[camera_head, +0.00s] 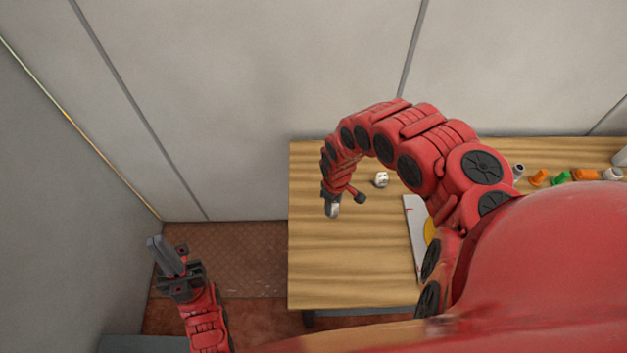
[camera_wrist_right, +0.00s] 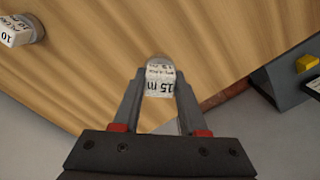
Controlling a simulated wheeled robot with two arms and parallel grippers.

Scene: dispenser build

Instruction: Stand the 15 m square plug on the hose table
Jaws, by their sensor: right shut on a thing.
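The 15 m square plug (camera_wrist_right: 160,86) is a small white block labelled "15 m" with a rounded grey end. My right gripper (camera_wrist_right: 158,100) is shut on it, a finger on each side. In the head view my right gripper (camera_head: 333,200) points down over the left part of the wooden table (camera_head: 340,270), with the pale plug (camera_head: 333,210) at its tips. I cannot tell whether the plug touches the tabletop. My left gripper (camera_head: 165,256) is away to the left of the table, its fingers close together and empty.
Another white plug (camera_head: 381,180), marked "10" in the wrist view (camera_wrist_right: 18,33), stands on the table nearby. A white board with a yellow disc (camera_head: 415,225) lies to its right. Orange, green and grey parts (camera_head: 560,178) line the back right. The table's front left is clear.

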